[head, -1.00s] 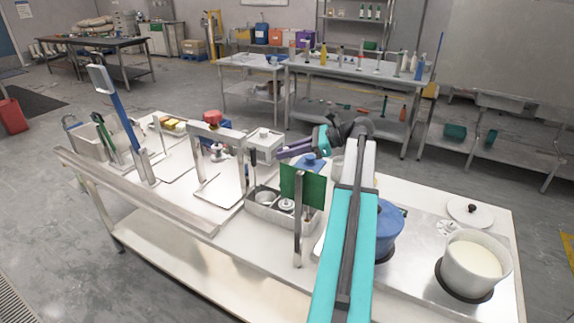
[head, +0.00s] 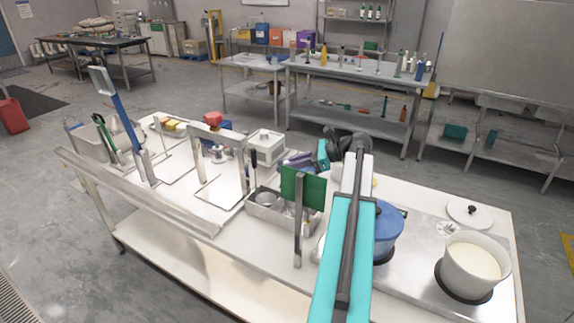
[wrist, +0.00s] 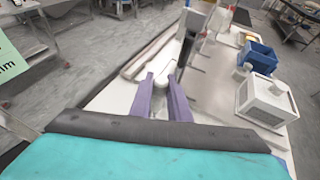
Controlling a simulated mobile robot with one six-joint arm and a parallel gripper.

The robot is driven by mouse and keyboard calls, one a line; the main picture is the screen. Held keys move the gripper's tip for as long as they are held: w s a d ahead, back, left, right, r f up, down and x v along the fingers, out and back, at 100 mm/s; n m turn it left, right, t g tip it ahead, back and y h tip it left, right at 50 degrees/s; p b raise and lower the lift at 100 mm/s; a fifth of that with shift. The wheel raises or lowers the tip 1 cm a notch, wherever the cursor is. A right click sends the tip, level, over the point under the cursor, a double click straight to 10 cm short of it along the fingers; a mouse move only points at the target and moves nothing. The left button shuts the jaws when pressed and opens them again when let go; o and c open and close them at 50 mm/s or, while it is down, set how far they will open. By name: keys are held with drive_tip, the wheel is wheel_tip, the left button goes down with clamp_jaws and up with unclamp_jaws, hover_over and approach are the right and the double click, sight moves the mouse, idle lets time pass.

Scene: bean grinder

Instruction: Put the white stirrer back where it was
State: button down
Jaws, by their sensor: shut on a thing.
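In the head view my gripper (head: 290,162) reaches left above the worktop, behind the green panel. A dark upright handle (head: 253,159) stands just left of the fingers; whether it belongs to the held thing I cannot tell.
A white box (head: 266,141) stands close behind my gripper. The green panel (head: 301,186) on its post partly hides the tray. A metal frame (head: 208,135) stands to the left. A blue pot (head: 386,235) and a white pot (head: 470,270) are at the right.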

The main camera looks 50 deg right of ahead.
drive_tip(key=shift+f, duration=0.15)
drive_tip(key=c, duration=1.7)
unclamp_jaws()
drive_tip(key=shift+o, duration=0.2)
drive_tip(key=b+v, duration=0.2)
drive_tip(key=v, duration=1)
